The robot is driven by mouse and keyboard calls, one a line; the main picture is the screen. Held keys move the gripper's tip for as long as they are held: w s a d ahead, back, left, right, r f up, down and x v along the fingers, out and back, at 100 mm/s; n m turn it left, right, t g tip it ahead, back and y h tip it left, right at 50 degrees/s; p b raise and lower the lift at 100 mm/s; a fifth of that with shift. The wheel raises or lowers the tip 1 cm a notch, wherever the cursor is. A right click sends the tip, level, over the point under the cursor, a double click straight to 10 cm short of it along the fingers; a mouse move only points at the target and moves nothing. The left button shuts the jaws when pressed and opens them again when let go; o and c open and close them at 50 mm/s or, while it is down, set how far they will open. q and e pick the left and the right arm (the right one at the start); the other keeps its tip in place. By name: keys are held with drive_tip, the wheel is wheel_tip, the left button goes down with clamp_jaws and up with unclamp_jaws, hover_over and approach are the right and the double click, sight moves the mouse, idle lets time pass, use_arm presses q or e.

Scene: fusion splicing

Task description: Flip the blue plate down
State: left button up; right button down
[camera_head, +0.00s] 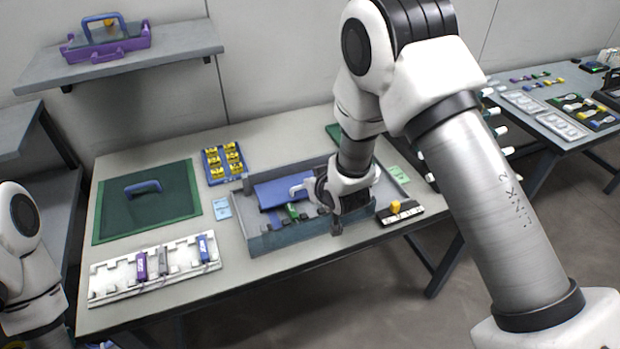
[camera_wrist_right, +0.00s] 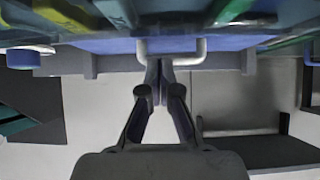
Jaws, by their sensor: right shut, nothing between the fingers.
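The blue plate (camera_head: 282,188) stands in the grey-blue tray-like box (camera_head: 300,236) at the middle of the table. It appears raised, but its exact tilt is hard to tell. A white U-shaped handle (camera_head: 299,187) is at its right end. In the right wrist view the plate's blue surface (camera_wrist_right: 110,46) and the white handle (camera_wrist_right: 201,52) are just ahead of the fingertips. My right gripper (camera_wrist_right: 158,68) is shut and empty, its tips close to the handle's opening; contact is unclear. In the head view my right wrist partly hides the box. My left arm enters at the left edge, its gripper out of view.
A green mat (camera_head: 165,215) with a blue handle lies left. A white rack (camera_head: 110,283) with purple and grey pieces is at the front left. A blue tray (camera_head: 214,172) of yellow parts stands behind. A black block (camera_head: 404,213) with a yellow knob sits right of the box.

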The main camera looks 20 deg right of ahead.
drive_tip(key=shift+s+f+b, duration=0.3)
drive_tip(key=shift+s+f, duration=0.05)
drive_tip(key=shift+f, duration=0.2)
drive_tip(key=shift+s+f+b, duration=0.3)
drive_tip(key=shift+f, duration=0.25)
drive_tip(key=shift+w+f, duration=0.1)
drive_tip(key=shift+f, duration=0.3)
drive_tip(key=shift+r, duration=0.15)
drive_tip(key=v, duration=1.2)
